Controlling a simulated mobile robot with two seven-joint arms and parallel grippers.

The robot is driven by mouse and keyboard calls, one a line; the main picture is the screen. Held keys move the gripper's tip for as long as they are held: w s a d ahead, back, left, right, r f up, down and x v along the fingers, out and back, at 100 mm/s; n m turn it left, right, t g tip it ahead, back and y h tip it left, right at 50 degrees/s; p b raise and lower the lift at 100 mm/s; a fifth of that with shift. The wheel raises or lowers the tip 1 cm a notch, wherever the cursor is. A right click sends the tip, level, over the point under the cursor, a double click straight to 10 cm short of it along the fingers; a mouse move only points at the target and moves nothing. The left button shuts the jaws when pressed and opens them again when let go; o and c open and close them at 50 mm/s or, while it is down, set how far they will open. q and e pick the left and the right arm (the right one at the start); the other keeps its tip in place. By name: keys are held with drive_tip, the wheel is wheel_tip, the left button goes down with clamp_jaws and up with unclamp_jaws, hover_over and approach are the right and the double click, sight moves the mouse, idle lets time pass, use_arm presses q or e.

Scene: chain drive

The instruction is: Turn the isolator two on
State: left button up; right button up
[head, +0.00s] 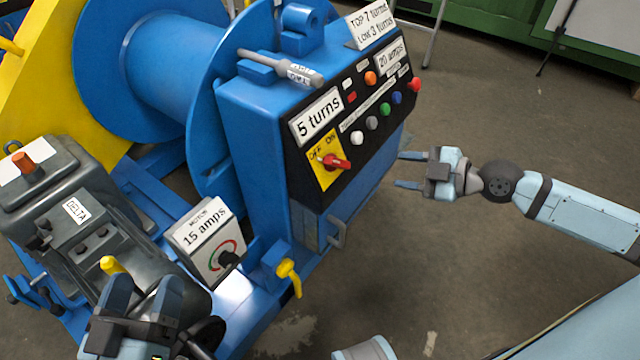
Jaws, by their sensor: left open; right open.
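A red rotary switch (336,162) sits on a yellow plate (322,178) marked OFF and ON, on the black front panel of the blue cabinet (250,140). Its handle points to the right; I cannot tell its exact setting. I cannot read which one is isolator two. My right gripper (408,170) is open and empty, right of the cabinet and apart from it.
Several coloured buttons (371,123) and label plates cover the panel. A grey rod-like handle (280,66) juts above it. A yellow lever (289,277) and a grey bracket (337,232) stick out low on the cabinet.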

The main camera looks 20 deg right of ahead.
sight(343, 163)
drive_tip(key=b+x, duration=0.1)
drive_tip(key=x, duration=1.3)
use_arm(q)
wheel_tip(343, 163, down, 2)
drive_tip(key=shift+d+f+g, duration=0.1)
drive_tip(key=shift+g, duration=0.4)
drive_tip(key=shift+w, duration=0.1)
use_arm(e)
drive_tip(key=shift+c, duration=1.1)
clamp_jaws()
